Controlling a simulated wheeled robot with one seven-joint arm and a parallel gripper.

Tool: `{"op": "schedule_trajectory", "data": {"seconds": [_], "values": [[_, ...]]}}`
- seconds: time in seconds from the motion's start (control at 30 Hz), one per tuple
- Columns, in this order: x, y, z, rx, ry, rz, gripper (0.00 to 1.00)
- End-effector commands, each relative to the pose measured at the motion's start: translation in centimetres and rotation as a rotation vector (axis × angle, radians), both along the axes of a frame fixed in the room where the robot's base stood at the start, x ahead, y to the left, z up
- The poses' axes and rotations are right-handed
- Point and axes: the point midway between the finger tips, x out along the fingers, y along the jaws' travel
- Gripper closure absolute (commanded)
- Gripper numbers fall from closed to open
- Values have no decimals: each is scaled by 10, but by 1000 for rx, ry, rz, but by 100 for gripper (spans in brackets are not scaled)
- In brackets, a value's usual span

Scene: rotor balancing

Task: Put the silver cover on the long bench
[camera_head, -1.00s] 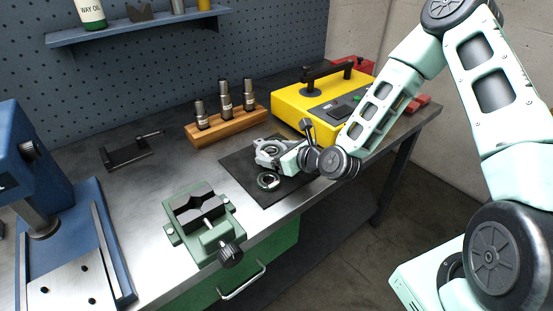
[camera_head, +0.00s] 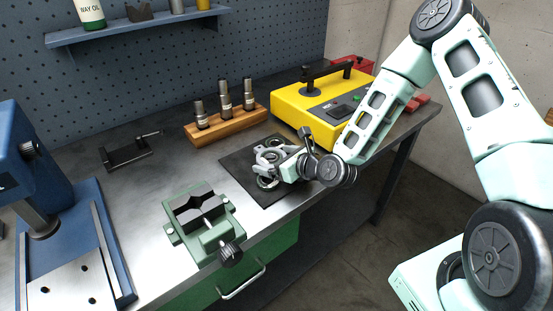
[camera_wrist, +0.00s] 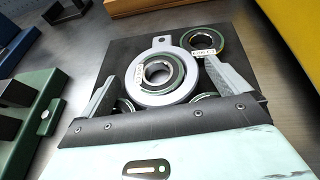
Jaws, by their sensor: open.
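The silver cover (camera_wrist: 138,92), a round plate with a tab and a dark ring-shaped centre, lies over the dark mat (camera_wrist: 118,55) in the wrist view. I cannot tell whether it lies flat on the mat or on other parts. My gripper (camera_wrist: 162,72) is open, with one finger on each side of the cover; I see gaps, though contact near the right finger is unclear. In the head view my gripper (camera_head: 278,167) is low over the mat and partly hides the cover. The long bench (camera_head: 140,185) has a grey metal top.
A labelled ring (camera_wrist: 203,40) lies beyond the cover, and other rings are partly hidden by my gripper. A green vise (camera_head: 205,225), a wooden block with posts (camera_head: 228,126), a yellow case (camera_head: 315,103) and a blue press (camera_head: 40,190) stand around. Bare bench lies left of the mat.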

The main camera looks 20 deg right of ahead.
Motion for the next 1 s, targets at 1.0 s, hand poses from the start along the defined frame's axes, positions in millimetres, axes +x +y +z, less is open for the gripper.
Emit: {"op": "schedule_trajectory", "data": {"seconds": [1.0], "values": [[-99,-47,47,-10,-2,8,0]]}}
